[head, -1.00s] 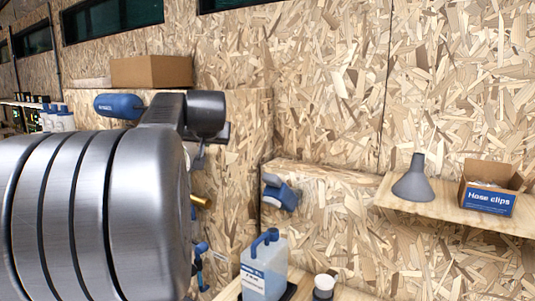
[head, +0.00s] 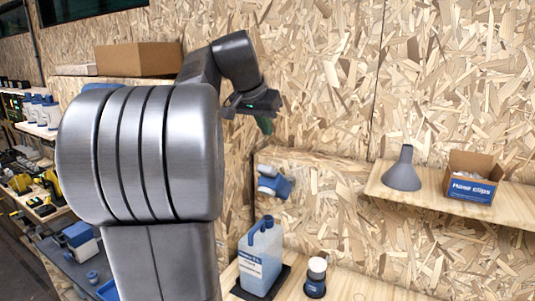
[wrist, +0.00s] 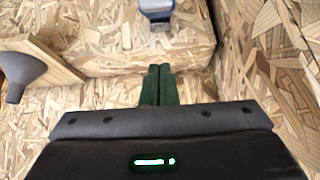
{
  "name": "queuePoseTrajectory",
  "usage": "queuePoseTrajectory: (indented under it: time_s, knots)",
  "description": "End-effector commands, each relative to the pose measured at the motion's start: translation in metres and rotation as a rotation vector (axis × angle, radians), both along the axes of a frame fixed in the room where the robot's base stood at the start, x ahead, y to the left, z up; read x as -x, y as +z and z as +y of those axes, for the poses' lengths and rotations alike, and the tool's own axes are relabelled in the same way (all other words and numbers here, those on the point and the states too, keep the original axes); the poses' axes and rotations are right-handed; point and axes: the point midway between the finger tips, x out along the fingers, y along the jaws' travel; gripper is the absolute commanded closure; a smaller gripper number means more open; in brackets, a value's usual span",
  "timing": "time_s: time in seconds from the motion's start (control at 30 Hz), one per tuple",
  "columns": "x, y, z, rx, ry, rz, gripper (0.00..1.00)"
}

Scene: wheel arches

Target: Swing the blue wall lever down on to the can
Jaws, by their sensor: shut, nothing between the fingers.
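My gripper (head: 265,125) is shut and empty, its green fingers pointing down in front of the wood-chip wall. The closed fingers also show in the wrist view (wrist: 160,72). A thin part of a blue grip (head: 101,86), which looks like the end of the wall lever, shows above my arm at the left, well apart from my gripper. The rest of the lever is hidden behind my arm. I cannot see the can now; a small brass-coloured thing seen earlier below the grip is also hidden.
A jug (head: 262,260) and a small dark container with a white top (head: 316,277) stand on the bench. A grey funnel (head: 403,172) and a hose-clips box (head: 471,180) sit on the right shelf.

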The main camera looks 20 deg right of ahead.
Motion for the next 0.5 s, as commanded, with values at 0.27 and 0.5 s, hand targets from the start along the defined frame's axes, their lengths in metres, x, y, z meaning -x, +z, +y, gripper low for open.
queuePoseTrajectory:
  time_s: [0.27,0.5]
  knots:
    - [-0.022,-0.052,-0.025,-0.002,0.001,0.005,1.0]
    - [-0.009,-0.071,-0.01,0.0,0.003,0.001,1.0]
